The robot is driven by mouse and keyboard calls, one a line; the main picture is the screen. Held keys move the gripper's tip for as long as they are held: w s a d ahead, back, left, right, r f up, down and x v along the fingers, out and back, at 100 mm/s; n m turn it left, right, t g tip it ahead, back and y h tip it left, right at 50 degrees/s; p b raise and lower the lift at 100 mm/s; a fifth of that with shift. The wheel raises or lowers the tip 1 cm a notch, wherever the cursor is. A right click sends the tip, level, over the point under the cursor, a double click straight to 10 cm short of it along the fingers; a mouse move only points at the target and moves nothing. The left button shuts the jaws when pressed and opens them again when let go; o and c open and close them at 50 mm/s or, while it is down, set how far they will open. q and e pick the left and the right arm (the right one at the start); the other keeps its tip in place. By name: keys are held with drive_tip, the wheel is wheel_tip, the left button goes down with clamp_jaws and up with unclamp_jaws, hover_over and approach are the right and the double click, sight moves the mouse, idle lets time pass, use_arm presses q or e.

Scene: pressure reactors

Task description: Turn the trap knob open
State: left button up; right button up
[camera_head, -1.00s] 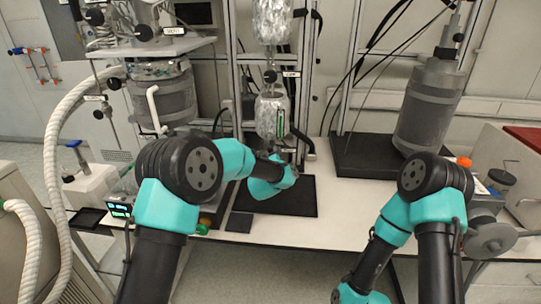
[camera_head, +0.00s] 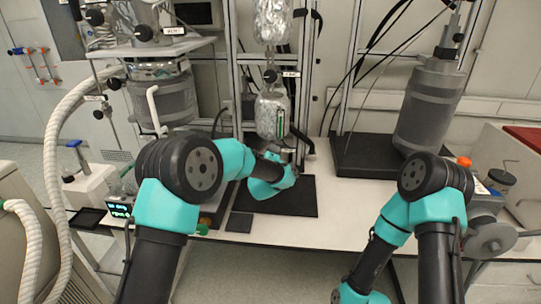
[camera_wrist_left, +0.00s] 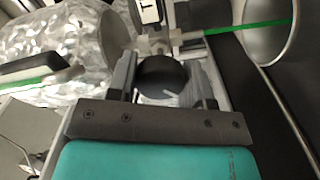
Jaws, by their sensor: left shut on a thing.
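The trap knob (camera_wrist_left: 163,75) is round and black in the left wrist view. It sits between the two fingers of my left gripper (camera_wrist_left: 165,82), which is shut on it, one finger on each side. A light line shows on the knob's face. A white label (camera_wrist_left: 150,12), partly cut off, stands just above the knob. In the head view the knob is hidden behind my left arm and wrist, below the foil-wrapped vessel (camera_head: 271,115). My right arm runs down to the bottom edge of the head view, and its gripper is out of frame.
A foil-wrapped body (camera_wrist_left: 50,45) lies close left of my left gripper. A metal frame (camera_head: 304,90) stands behind the vessel, with a black mat (camera_head: 298,198) below. A grey cylinder (camera_head: 429,105) stands on a black base at right.

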use_arm(q)
drive_tip(key=n, duration=0.4)
drive_tip(key=shift+n, duration=0.3)
drive_tip(key=n, duration=0.5)
idle(0.4)
drive_tip(key=o, duration=0.9)
